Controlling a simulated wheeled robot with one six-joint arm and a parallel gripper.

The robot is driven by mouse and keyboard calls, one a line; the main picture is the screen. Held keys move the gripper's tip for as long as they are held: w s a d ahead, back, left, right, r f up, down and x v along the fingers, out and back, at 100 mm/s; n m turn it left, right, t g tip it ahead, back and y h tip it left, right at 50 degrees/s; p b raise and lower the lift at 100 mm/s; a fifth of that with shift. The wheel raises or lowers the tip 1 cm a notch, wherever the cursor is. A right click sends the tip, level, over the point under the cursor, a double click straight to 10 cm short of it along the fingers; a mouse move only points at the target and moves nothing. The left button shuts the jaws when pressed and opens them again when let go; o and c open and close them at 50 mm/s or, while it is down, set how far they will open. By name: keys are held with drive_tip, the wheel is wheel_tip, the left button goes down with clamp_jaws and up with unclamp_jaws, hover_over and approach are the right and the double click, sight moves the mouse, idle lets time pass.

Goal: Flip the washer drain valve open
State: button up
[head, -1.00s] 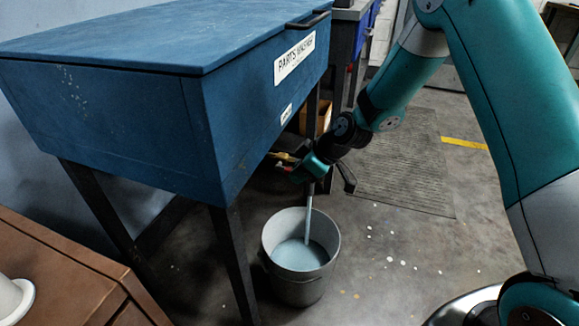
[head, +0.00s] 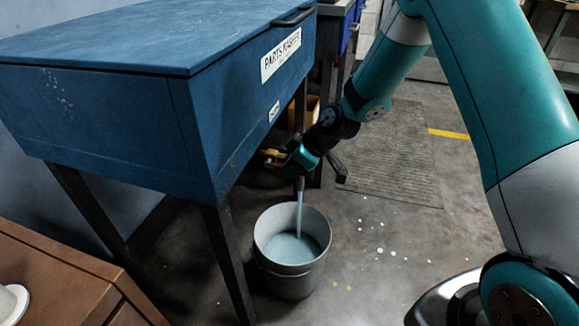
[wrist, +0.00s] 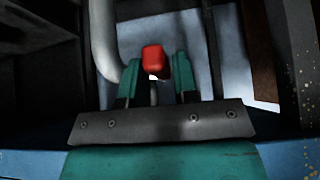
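The blue parts washer (head: 110,110) stands at left on dark legs. Its drain valve shows brass-yellow (head: 273,153) under the front edge, partly hidden by my gripper. A pale blue stream (head: 299,205) falls from beneath it into a grey bucket (head: 266,262) holding blue liquid. My teal gripper (head: 285,157) is beside the valve. In the wrist view the red valve handle (wrist: 153,60) shows between the two teal fingers of my gripper (wrist: 156,72). The fingers stand apart with narrow gaps beside the handle; I see no clear grip. Exact contact cannot be told.
A brown cabinet (head: 60,280) fills the lower left corner. A grey floor mat (head: 395,160) lies behind my arm, with a yellow floor line (head: 448,134) beyond. The speckled concrete floor (head: 390,265) right of the bucket is open. A pale pipe (wrist: 104,40) runs left of the handle.

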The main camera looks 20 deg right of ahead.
drive_tip(key=p+v, duration=0.3)
drive_tip(key=v, duration=1.3)
drive_tip(key=shift+s+d+r, duration=0.15)
drive_tip(key=shift+d+r, duration=0.05)
drive_tip(key=shift+r, duration=0.1)
drive_tip(key=s+a+r+m+g, duration=0.1)
drive_tip(key=s+a+r+g, duration=0.1)
drive_tip(key=s+a+r, duration=0.65)
drive_tip(key=s+a+r+m+g+h, duration=0.1)
drive_tip(key=s+a, duration=0.1)
drive_tip(key=s, duration=0.6)
drive_tip(key=s+a+r+m+g+h, duration=0.1)
drive_tip(key=s+a+m, duration=0.1)
drive_tip(key=s, duration=0.7)
wheel_tip(320, 180, up, 24)
drive_tip(key=p, duration=2.4)
drive_tip(key=shift+w+a+r+p, duration=0.15)
drive_tip(key=shift+w+a+p, duration=0.1)
drive_tip(key=shift+w+p, duration=0.1)
